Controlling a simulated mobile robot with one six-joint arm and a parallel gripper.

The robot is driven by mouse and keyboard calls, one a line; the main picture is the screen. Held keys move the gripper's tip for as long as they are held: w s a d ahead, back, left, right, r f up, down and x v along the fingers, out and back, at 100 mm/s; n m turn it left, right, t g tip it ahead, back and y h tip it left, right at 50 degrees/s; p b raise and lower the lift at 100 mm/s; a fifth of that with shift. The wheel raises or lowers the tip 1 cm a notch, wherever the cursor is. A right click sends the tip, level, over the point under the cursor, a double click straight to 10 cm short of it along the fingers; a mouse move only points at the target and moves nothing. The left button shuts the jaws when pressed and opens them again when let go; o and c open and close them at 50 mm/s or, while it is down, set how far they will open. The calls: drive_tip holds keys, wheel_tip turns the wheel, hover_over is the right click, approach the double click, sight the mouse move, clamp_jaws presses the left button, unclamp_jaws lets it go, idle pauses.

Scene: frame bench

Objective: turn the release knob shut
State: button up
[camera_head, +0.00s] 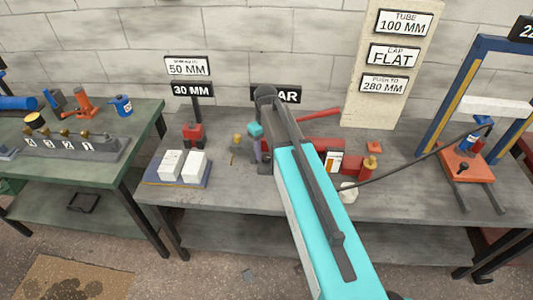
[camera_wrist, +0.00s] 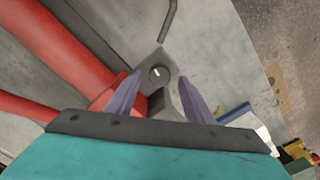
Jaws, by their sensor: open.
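A grey block with a round dark knob (camera_wrist: 158,74) shows in the wrist view; a short white mark crosses its face. I take this for the release knob. My gripper (camera_wrist: 160,77) is open, with one purple finger on each side of the knob in the picture; I cannot tell whether either touches it. In the head view my gripper (camera_head: 257,151) points down at the bench, left of my teal arm. The knob cannot be made out there. Large red parts (camera_wrist: 70,50) lie left of the knob in the wrist view.
A red lever (camera_head: 320,114) sticks out behind my arm. My arm hides part of the middle of the grey bench (camera_head: 410,200).

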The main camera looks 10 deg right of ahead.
sight(266, 160)
drive_tip(key=shift+f, duration=1.25)
drive_tip(key=c, duration=1)
drive_tip(key=shift+c, duration=0.2)
